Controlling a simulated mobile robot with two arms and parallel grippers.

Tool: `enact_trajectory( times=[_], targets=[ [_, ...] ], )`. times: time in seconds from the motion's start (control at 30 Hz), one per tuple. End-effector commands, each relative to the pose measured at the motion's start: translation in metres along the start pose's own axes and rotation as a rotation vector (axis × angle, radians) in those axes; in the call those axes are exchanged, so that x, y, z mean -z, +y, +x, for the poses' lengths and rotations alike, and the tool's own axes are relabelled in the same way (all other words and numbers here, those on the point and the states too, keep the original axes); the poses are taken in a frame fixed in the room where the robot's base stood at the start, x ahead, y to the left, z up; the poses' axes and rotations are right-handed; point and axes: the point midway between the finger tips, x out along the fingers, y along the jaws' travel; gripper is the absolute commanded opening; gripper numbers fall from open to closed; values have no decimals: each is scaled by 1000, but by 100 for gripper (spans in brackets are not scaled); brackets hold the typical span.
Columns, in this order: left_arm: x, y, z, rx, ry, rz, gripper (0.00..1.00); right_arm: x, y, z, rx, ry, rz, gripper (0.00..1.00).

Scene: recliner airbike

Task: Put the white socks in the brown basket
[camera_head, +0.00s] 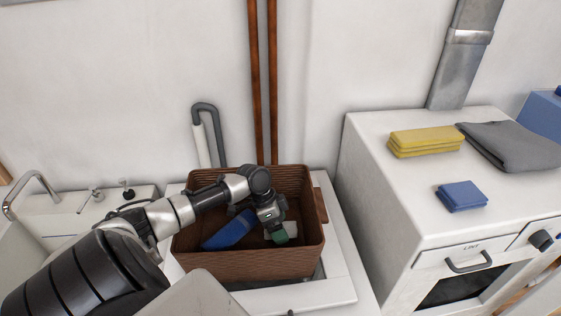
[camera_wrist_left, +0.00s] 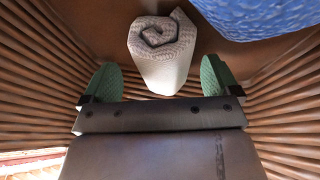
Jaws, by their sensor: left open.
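The brown basket (camera_head: 260,265) stands on a white surface in the head view, and its ribbed wall (camera_wrist_left: 45,95) surrounds my gripper in the left wrist view. The white socks (camera_wrist_left: 162,60), a rolled bundle, lie inside the basket just ahead of my left gripper. They show as a small pale patch (camera_head: 291,228) in the head view, partly hidden by the gripper. My left gripper (camera_head: 279,235) reaches down into the basket. In the left wrist view its green fingertips (camera_wrist_left: 160,80) are spread apart, with the socks beyond and between them. My right gripper is not in view.
A blue item (camera_head: 230,230) lies in the basket beside the socks. A white machine (camera_head: 380,190) at right bears folded yellow cloths (camera_head: 425,141), a grey cloth (camera_head: 512,147) and a folded blue cloth (camera_head: 461,196). A sink tap (camera_head: 38,185) stands at left.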

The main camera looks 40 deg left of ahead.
Motion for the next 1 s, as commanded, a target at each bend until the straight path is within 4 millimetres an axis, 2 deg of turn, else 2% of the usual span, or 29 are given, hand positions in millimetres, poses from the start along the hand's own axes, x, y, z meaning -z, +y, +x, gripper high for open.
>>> enact_trajectory(
  times=[0.3,0.5,0.7,1.0],
  targets=[
    [-2,-1,-64,4,-3,4,91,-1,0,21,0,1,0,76],
    [-1,-1,-97,2,-1,2,91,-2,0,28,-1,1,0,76],
    [0,0,-110,-1,0,2,91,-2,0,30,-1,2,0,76],
    [0,0,-112,-1,0,2,91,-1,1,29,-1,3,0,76]
  ],
)
